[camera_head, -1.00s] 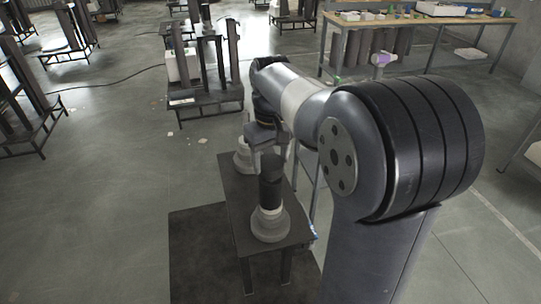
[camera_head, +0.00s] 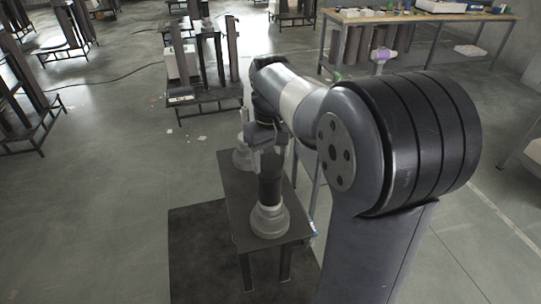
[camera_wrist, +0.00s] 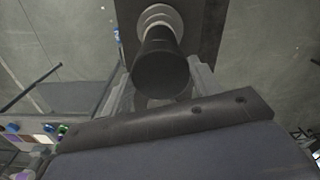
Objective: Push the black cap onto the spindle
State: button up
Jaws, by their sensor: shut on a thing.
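The black cap (camera_head: 270,190) is a dark upright cylinder above the pale stepped base of the spindle (camera_head: 268,221), which stands on a small dark table. My gripper (camera_head: 268,165) is above the base with its fingers around the cap's upper part. In the wrist view the black cap (camera_wrist: 160,68) sits between the two grey fingers, and the pale spindle base (camera_wrist: 160,18) shows beyond it. The gripper is shut on the cap. The cap hides the spindle's shaft, so I cannot tell how far down it sits.
The dark table (camera_head: 243,222) also bears a second pale stepped base (camera_head: 240,158) farther back, partly behind my arm. A stand with tall dark columns (camera_head: 218,55) is behind. A wooden workbench (camera_head: 420,17) is at the back right. Open floor lies to the left.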

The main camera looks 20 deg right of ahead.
jog(key=shift+f, duration=0.1)
dwell(0.3)
jog(key=shift+f, duration=0.35)
jog(key=shift+s+f, duration=0.1)
jog(key=shift+f, duration=0.2)
dwell(1.5)
jog(key=o, duration=1.4)
jog(key=shift+r, duration=0.1)
jog(key=shift+o, duration=0.2)
jog(key=shift+r, duration=0.2)
jog(key=shift+r+p, duration=0.8)
jog(key=shift+p, duration=0.15)
jog(key=shift+r, duration=0.15)
